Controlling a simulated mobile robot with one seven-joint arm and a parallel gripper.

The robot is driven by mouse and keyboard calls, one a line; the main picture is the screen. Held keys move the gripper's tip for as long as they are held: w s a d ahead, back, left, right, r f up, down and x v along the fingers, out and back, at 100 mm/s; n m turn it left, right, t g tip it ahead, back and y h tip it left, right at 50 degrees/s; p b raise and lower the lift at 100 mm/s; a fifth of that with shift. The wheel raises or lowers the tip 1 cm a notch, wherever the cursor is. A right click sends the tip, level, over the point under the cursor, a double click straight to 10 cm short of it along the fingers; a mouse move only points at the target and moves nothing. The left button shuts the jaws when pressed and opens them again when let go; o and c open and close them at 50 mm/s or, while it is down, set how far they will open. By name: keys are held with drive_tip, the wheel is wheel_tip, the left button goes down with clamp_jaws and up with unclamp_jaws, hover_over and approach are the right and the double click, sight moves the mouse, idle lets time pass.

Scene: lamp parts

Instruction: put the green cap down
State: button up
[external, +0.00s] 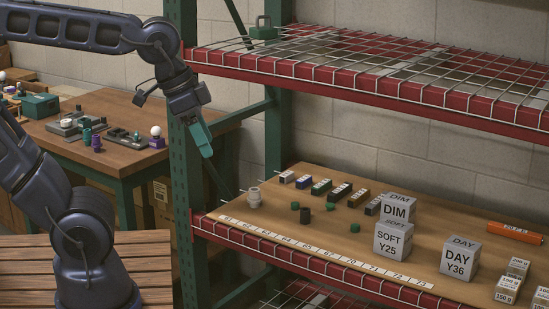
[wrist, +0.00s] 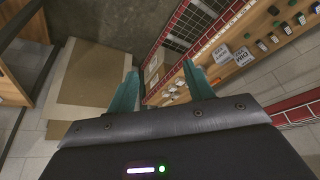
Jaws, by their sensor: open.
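Small dark green caps stand on the wooden lower shelf in the external view, one at the left (external: 295,206) and another farther right (external: 330,206). I cannot tell which of them is the task's green cap. In the wrist view, tiny green pieces (wrist: 273,10) show on the shelf at the upper right. My gripper (external: 206,150) hangs in front of the green rack post, above and left of the shelf, well apart from the caps. In the wrist view its two teal fingers (wrist: 160,88) are spread, with nothing between them.
A dark cylinder (external: 305,216), a pale stepped part (external: 254,197) and a row of small boxes share the lower shelf (external: 300,240) with grey cubes (external: 393,241). The red-edged wire shelf (external: 360,90) is overhead. A wooden table (external: 110,110) with lamp parts stands left.

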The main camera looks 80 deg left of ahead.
drive_tip(key=w+a+f+m+g, duration=0.1)
drive_tip(key=w+a+f+m, duration=0.25)
drive_tip(key=w+a, duration=0.5)
drive_tip(key=w+a+f+m+g, duration=0.1)
drive_tip(key=w+a+f+m, duration=0.4)
drive_tip(key=w, duration=0.6)
drive_tip(key=n+t+h, duration=0.2)
drive_tip(key=t+h, duration=0.4)
drive_tip(key=t, duration=0.1)
approach(294, 202)
drive_tip(key=x, duration=0.4)
drive_tip(key=shift+d, duration=0.1)
drive_tip(key=shift+x, duration=2.5)
drive_tip(key=c, duration=1.1)
